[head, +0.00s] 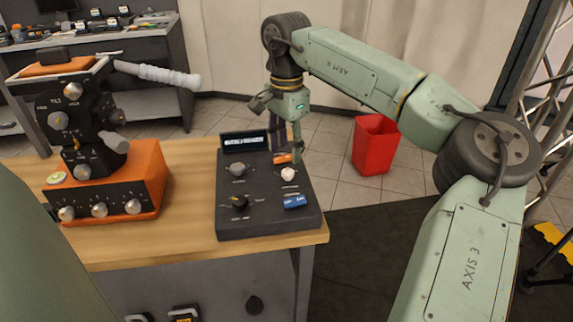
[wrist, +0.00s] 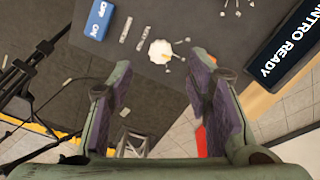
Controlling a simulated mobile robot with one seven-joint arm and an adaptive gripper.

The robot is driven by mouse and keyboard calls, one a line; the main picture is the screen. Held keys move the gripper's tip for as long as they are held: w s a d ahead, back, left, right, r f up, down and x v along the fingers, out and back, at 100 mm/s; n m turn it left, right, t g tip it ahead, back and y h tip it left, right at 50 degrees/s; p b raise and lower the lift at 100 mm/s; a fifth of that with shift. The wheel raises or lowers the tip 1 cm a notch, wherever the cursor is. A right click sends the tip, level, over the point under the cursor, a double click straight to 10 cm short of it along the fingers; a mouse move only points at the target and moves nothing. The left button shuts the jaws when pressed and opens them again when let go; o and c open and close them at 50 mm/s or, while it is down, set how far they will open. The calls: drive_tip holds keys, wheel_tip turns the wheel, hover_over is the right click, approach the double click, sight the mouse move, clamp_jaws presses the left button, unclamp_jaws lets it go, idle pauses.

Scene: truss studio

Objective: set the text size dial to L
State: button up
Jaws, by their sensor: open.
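A dark control panel (head: 262,218) lies on the wooden table. It carries a white dial (head: 288,174), a grey dial (head: 237,169) and a black knob with a yellow mark (head: 240,203). The dial labels are too small to read, so I cannot tell which one is for text size. My gripper (head: 287,150) is open, just beyond the white dial and over the panel's far right part. In the wrist view, my gripper (wrist: 158,88) has its purple pads apart with nothing between them; the white dial (wrist: 158,52) lies above this gap.
The panel also has a display (head: 244,142), reading "INTRO READY" in the wrist view (wrist: 287,52), and a blue switch (head: 294,201) marked OFF and ON. An orange device (head: 150,172) with several knobs stands left. A red bin (head: 375,147) stands on the floor behind.

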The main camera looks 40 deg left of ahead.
sight(286, 172)
wheel_tip(286, 172, down, 6)
drive_tip(key=shift+f+p, duration=0.15)
drive_tip(key=shift+p, duration=0.35)
clamp_jaws()
idle(0.4)
